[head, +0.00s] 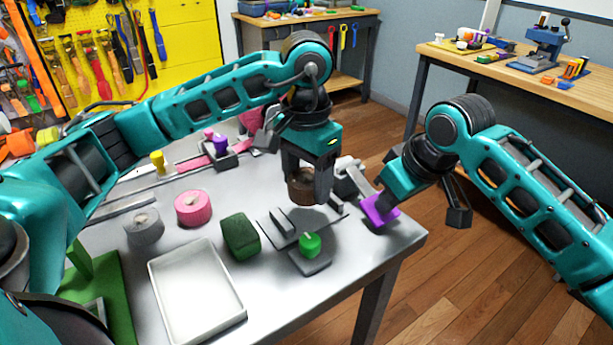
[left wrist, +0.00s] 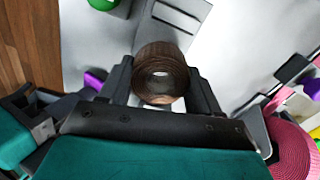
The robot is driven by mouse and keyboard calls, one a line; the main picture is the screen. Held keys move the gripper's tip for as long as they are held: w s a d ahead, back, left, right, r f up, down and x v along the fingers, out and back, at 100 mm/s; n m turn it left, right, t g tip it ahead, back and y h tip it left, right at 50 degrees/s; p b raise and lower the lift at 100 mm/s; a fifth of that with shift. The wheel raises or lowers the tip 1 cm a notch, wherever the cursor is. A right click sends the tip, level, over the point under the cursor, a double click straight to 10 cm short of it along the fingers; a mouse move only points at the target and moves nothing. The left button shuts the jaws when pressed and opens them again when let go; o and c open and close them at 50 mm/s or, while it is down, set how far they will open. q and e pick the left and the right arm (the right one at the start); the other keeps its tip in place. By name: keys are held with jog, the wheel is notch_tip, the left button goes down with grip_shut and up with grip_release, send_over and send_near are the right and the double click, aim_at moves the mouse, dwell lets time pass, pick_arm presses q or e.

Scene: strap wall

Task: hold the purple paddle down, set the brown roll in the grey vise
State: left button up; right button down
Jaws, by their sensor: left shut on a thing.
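The brown roll (head: 301,187) is held upright between the fingers of my left gripper (head: 308,185), above the far part of the grey vise (head: 281,222). In the left wrist view the roll (left wrist: 160,76) sits between both fingers, with its hole facing the camera. The vise has a raised grey bar on a flat plate; its far part is hidden behind the gripper and roll. The purple paddle (head: 379,211) is at the table's right edge. My right gripper (head: 385,198) is right at the paddle; its fingertips are hidden, so contact is unclear.
A green knob (head: 310,244) on a grey plate stands at the vise's near side. A dark green block (head: 240,236), pink roll (head: 193,208), grey roll (head: 143,227) and white tray (head: 238,312) stand to the left. The table's right edge is close.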

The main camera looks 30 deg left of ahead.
aim_at(306, 215)
pick_arm(q)
jog(key=shift+f, duration=0.2)
pick_arm(e)
jog(key=shift+d+f, duration=0.1)
jog(key=shift+f, duration=0.1)
pick_arm(q)
jog(key=shift+f, duration=2.15)
jog(key=o, duration=1.1)
jog(key=shift+o, duration=0.2)
jog(key=shift+r, duration=0.1)
jog(key=shift+r, duration=3.4)
